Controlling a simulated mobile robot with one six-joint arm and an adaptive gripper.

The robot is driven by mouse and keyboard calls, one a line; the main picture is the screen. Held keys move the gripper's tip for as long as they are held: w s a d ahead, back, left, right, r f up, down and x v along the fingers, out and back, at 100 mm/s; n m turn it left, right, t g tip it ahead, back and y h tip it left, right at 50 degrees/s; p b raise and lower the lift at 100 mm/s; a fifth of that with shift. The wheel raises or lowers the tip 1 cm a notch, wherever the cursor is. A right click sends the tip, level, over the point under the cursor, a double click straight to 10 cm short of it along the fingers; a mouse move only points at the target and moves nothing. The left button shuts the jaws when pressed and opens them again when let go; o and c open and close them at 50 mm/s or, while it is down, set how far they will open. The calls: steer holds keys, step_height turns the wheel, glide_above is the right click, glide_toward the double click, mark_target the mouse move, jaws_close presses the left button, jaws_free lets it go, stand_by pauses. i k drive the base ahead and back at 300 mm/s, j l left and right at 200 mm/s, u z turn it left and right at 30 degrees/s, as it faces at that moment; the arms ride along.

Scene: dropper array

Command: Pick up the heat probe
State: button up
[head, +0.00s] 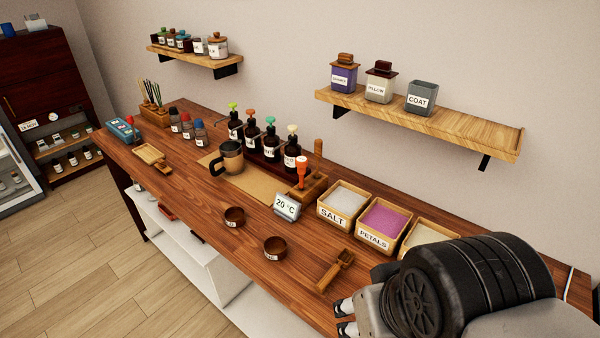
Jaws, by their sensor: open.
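What looks like the heat probe (301,168), with an orange-red top, stands upright in a wooden holder (314,187) near the middle of the counter. Its lower end is hidden. A small grey display reading 20 °C (287,206) stands just in front of the holder. My gripper (345,317) shows only partly at the front edge of the counter, at the lower right, with two pale fingertips apart. It is open and well away from the probe. The dark arm link hides most of it.
Bins labelled SALT (332,217) and PETALS (373,238) stand right of the holder. A wooden scoop (335,270) and two small brown bowls (235,217) lie in front. Dark pump bottles (271,143) and a mug (231,158) stand to the left. A wall shelf (450,123) hangs above.

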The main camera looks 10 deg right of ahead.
mark_target(301, 162)
steer(key=l+z, duration=0.15)
steer(key=z, duration=1.45)
steer(key=u, duration=1.65)
steer(key=i+j+z, duration=0.15)
steer(key=z, duration=0.25)
steer(key=i+j+z, duration=0.15)
steer(key=j+z, duration=0.6)
steer(key=i+j+z, duration=0.1)
steer(key=j+z, duration=0.4)
steer(key=j, duration=1.5)
